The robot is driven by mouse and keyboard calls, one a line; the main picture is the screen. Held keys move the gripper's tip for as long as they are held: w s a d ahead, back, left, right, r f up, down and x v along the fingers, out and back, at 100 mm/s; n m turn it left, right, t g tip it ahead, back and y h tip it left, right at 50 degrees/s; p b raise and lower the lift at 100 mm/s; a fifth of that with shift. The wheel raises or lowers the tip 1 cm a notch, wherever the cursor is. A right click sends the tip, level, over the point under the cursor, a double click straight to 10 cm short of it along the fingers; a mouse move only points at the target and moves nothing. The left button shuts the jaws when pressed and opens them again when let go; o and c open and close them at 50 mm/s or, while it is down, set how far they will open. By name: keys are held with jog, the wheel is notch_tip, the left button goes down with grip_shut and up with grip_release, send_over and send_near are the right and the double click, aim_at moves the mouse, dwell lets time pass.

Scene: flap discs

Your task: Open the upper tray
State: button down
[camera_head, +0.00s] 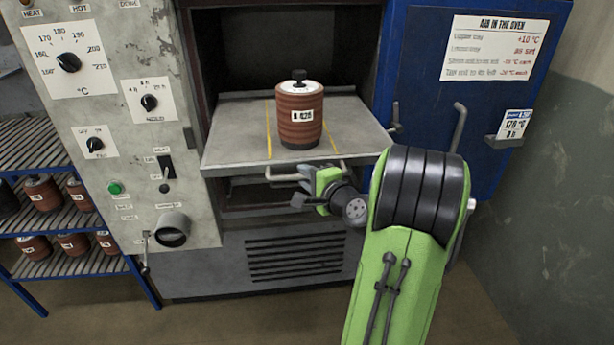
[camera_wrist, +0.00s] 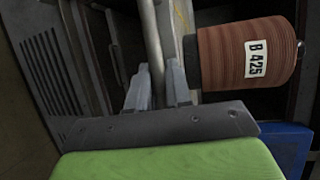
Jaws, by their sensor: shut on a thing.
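The upper tray (camera_head: 230,140) is a grey plate with two yellow lines, sticking out of the oven's opening. A brown roll of discs labelled B 425 (camera_head: 300,125) stands upright on it, with a pale top and a black knob; it also shows in the wrist view (camera_wrist: 245,55). The tray's bar handle (camera_head: 335,165) runs under its front edge. My gripper (camera_head: 304,180) is at this handle. In the wrist view, the fingers of my gripper (camera_wrist: 158,82) are shut on the handle bar (camera_wrist: 152,40), one on each side.
The blue oven door (camera_head: 420,60) stands open at the right, with hooked handles. A grey control panel (camera_head: 110,180) with dials is on the left. A blue rack (camera_head: 45,215) with more rolls stands further left. A lower tray (camera_head: 255,200) lies inside, below the upper one.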

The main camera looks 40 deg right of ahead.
jog(key=c, duration=1.1)
grip_release()
jog(key=b+v, duration=0.1)
jog(key=v, duration=1.4)
jog(key=shift+s+a+b, duration=0.1)
jog(key=shift+s+b, duration=0.25)
jog(key=shift+b, duration=0.05)
jog(key=shift+w+a, duration=0.1)
jog(key=w+a+f+n+g+y+p, duration=0.1)
jog(key=w+a+n+g+y, duration=0.15)
jog(key=a+n, duration=0.4)
jog(key=w+a+f+n+g+y+p, duration=0.1)
jog(key=a+n+g+y+p, duration=0.2)
jog(key=a, duration=0.6)
jog(key=s+a+r+n+g, duration=0.1)
jog(key=s+a+n, duration=0.2)
jog(key=n, duration=0.1)
jog(key=s+a+r+n+g+h+p, duration=0.1)
jog(key=s+a+n+g, duration=0.1)
jog(key=s+n, duration=0.1)
jog(key=s+a+r+n+g+h+p, duration=0.1)
jog(key=s+a+n, duration=0.2)
jog(key=s+n, duration=0.1)
jog(key=shift+s+a+r+n+g+h, duration=0.1)
jog(key=shift+s+a+n+g+h, duration=0.15)
jog(key=shift+s+a+n, duration=0.1)
